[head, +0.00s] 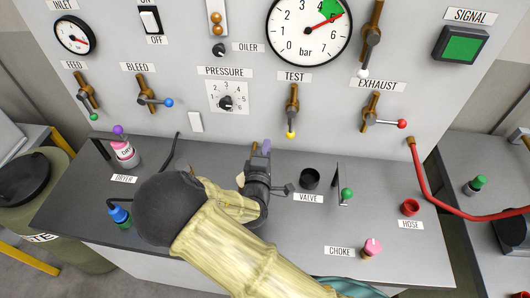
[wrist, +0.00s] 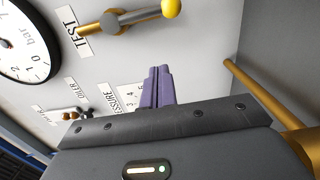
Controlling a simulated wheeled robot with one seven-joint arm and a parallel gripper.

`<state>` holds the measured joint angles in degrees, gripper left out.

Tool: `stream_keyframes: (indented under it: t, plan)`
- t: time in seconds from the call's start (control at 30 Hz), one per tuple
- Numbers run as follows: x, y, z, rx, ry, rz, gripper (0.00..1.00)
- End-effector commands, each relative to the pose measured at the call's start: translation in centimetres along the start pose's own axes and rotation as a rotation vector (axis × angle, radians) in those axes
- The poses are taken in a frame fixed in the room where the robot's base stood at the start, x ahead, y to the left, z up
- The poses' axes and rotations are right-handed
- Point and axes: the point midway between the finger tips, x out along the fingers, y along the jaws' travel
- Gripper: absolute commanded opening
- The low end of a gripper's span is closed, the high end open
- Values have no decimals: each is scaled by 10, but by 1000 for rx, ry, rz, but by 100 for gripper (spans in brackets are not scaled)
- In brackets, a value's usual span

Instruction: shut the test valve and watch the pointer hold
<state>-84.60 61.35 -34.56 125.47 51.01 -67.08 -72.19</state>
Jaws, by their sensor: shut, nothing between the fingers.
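The TEST valve (head: 292,98) is a brass body on the panel. Its grey lever points down, in line with the body, and ends in a yellow knob (head: 291,135). In the wrist view the lever (wrist: 137,17) and the yellow knob (wrist: 171,8) show at the top. The round bar gauge (head: 308,31) above has a red pointer reaching up right to about 5, at the green band. The gauge (wrist: 18,42) is partly cut off in the wrist view. My gripper (head: 260,146) is shut and empty, left of and a little below the yellow knob, apart from it; its purple fingers (wrist: 158,87) are together.
The EXHAUST valve (head: 372,109) with a red knob is to the right; the BLEED valve (head: 147,90) with a blue knob is far left. The PRESSURE dial (head: 226,102) is left of TEST. A black VALVE cup (head: 310,179) stands on the bench.

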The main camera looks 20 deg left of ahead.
Motion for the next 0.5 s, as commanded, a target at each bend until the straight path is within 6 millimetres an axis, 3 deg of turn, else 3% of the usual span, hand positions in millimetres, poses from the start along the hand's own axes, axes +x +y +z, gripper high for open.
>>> stream_keyframes:
  t: [0.3, 0.5]
  plan:
    - [57, 3, 3, -1, -4, 0, 0]
    - [61, 3, 32, -3, -3, -1, 0]
